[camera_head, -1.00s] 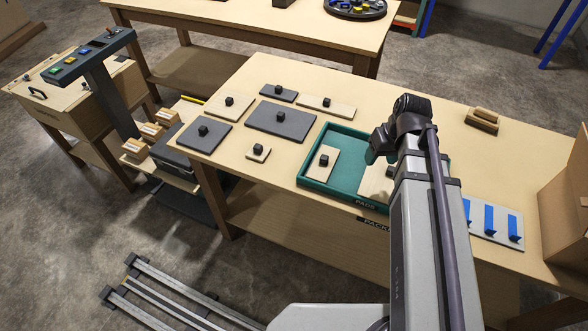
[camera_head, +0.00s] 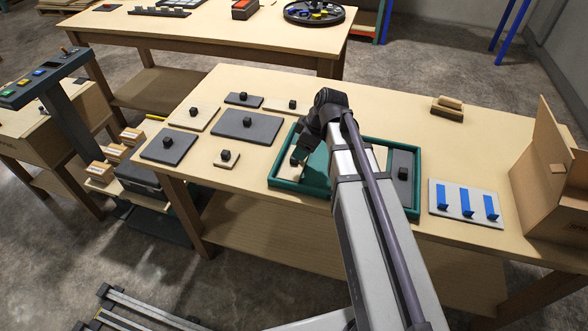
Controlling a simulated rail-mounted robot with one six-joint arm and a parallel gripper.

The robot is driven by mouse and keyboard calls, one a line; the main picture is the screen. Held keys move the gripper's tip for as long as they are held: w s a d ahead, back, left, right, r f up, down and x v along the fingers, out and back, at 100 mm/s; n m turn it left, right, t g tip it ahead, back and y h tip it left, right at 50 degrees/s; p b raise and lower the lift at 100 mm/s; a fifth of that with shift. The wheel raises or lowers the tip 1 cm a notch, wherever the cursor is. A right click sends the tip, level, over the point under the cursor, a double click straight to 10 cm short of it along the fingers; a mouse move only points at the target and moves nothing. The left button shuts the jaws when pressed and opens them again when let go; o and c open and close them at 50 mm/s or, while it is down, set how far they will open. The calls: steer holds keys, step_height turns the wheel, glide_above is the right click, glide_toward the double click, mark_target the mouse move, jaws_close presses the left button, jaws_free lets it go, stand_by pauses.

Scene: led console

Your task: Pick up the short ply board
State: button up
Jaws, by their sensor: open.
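Several ply boards with black knobs are in view, and I cannot tell for certain which is the short one. A small square ply board (camera_head: 233,161) lies left of the teal tray. A narrow ply board (camera_head: 302,109) lies behind the tray, and a wider ply board (camera_head: 205,112) lies at the back left. Another ply board (camera_head: 285,170) lies in the tray's left part, partly hidden by my arm. My gripper (camera_head: 303,148) is open, low over the tray's left part beside that board. Its fingertips are mostly hidden.
The teal tray (camera_head: 281,184) also holds a dark board (camera_head: 403,185) at its right. Dark boards (camera_head: 262,128) lie left of it. A plate with blue hooks (camera_head: 450,206), an open carton (camera_head: 540,180) and a wooden block (camera_head: 448,107) stand to the right.

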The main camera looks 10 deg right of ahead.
mark_target(294, 161)
steer(key=b+x, duration=0.4)
steer(key=x, duration=0.1)
steer(key=shift+w+a+f+b, duration=0.15)
steer(key=shift+w+b, duration=0.05)
steer(key=shift+b, duration=0.15)
steer(key=shift+r, duration=0.25)
steer(key=c, duration=1)
